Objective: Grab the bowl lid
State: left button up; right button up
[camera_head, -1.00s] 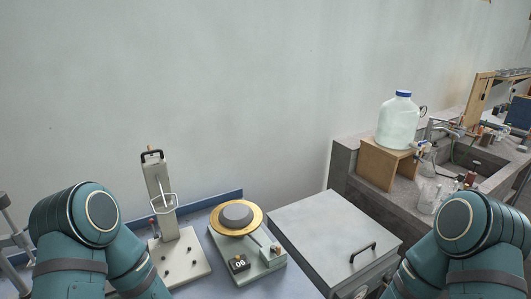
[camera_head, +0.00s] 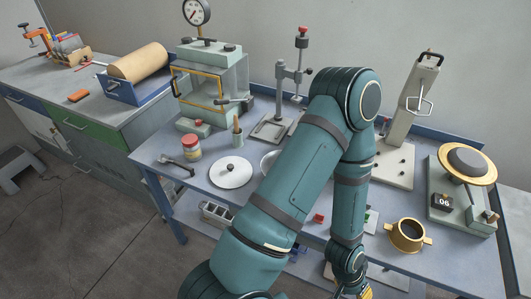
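A round pale lid with a small black knob (camera_head: 231,171) lies flat on the bench, left of my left arm. Just right of it, the pale rim of what looks like a bowl (camera_head: 268,161) shows; my arm hides the rest. My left arm rises from the bottom, bends at the elbow and comes back down. My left gripper (camera_head: 365,293) is mostly cut off by the bottom edge, well to the right of and nearer than the lid. Its fingers cannot be made out. My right gripper is out of view.
A red-topped jar (camera_head: 191,147), a brush-like tool in a green holder (camera_head: 237,131) and a dark tool (camera_head: 177,165) lie near the lid. Behind stand a glass-sided press (camera_head: 212,75) and a metal stand (camera_head: 278,95). A brass ring (camera_head: 408,235) sits at right.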

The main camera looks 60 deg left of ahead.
aim_at(228, 171)
jog(key=u, duration=2.25)
